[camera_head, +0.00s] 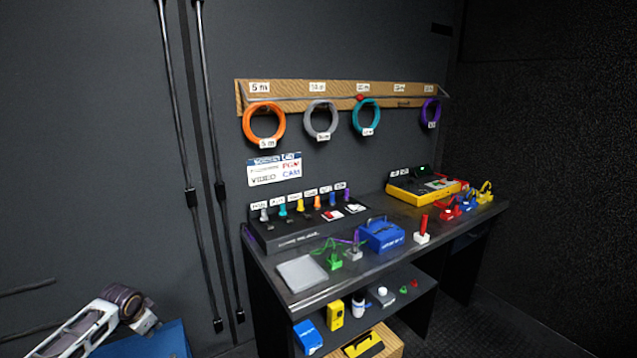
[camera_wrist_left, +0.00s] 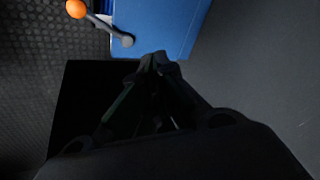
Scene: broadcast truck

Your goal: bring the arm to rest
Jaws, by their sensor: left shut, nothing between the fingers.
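My left arm (camera_head: 85,328) comes in at the lower left of the head view, bent beside the dark wall, away from the workbench. My left gripper (camera_wrist_left: 153,62) shows in the left wrist view with its dark fingertips together and nothing between them. The fingertips overlap the lower edge of a blue panel (camera_wrist_left: 160,25) in the picture; I cannot tell whether they touch it. My right gripper is in neither view.
A blue surface (camera_head: 150,343) lies below my left arm. A lever with an orange knob (camera_wrist_left: 76,8) stands by the blue panel. The workbench (camera_head: 355,262) holds several devices; cable coils hang from a wooden rail (camera_head: 340,91). Vertical rods (camera_head: 205,130) line the wall.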

